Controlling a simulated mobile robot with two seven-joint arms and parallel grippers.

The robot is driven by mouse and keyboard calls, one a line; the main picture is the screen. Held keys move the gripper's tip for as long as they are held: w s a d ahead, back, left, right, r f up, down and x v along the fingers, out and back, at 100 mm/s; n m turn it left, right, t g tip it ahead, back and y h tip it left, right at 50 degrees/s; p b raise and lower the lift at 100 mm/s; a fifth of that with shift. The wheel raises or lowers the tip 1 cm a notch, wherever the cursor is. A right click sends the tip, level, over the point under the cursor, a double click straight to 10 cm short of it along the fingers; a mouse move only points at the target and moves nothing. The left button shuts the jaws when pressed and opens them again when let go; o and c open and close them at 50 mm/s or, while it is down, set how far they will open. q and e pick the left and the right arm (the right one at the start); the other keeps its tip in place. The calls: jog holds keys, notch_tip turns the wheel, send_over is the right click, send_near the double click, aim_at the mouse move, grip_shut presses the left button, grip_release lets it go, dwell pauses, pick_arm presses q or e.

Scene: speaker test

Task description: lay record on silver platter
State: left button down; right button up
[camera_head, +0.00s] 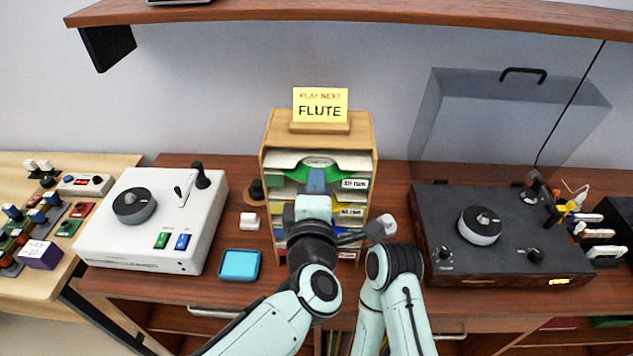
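A wooden rack (270,135) stands mid-table with several slots holding pale sleeves. The black deck (440,215) at right has a round platter with a pale silver rim (480,236). The white deck (110,222) at left has a dark platter (134,214). Both platters look bare.
A yellow card (320,103) reading "PLAY NEXT FLUTE" stands on the rack. A blue tray (239,265) and a small white block (250,220) lie left of the rack. Small devices crowd both sides. A wooden shelf (400,14) overhangs the back.

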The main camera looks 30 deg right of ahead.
pick_arm(q)
jog(key=f+v, duration=0.1)
jog(key=v, duration=1.7)
jog(key=shift+s+p, duration=0.3)
jog(key=shift+p, duration=0.05)
dwell(0.8)
